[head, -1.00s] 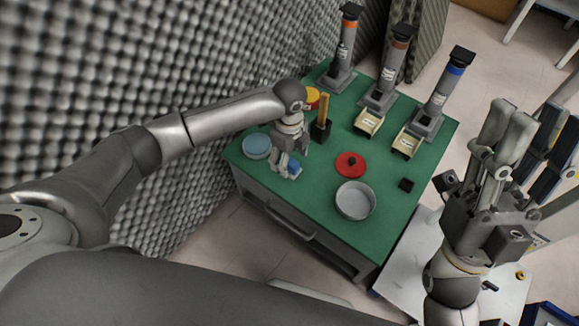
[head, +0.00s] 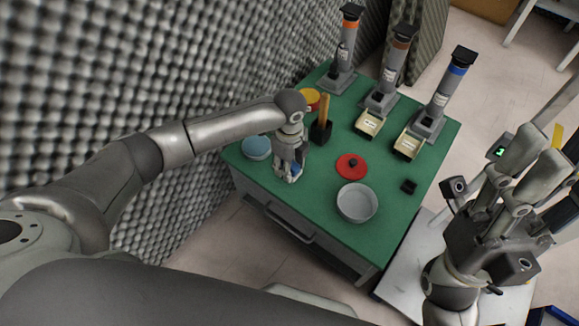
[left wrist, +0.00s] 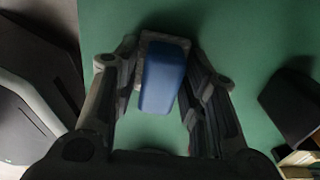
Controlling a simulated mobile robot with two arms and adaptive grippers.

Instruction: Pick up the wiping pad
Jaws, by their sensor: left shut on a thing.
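The wiping pad, with a blue grip on a grey base, shows in the left wrist view (left wrist: 163,78) between the fingers. My left gripper (left wrist: 160,62) is shut on it, one finger on each side of the blue grip. In the head view, my left gripper (head: 289,172) points down at the near left part of the green table (head: 318,222), and only a little blue of the pad shows past the fingers. My right gripper (head: 545,152) is raised at the right, away from the table; its finger gap is unclear.
A blue bowl (head: 256,147) is just left of my left gripper, and a dark block with an orange handle (head: 323,112) behind it. A red lid (head: 350,166), a grey bowl (head: 357,203) and dispensers (head: 440,92) stand rightward. Foam wall (head: 150,60) borders the left.

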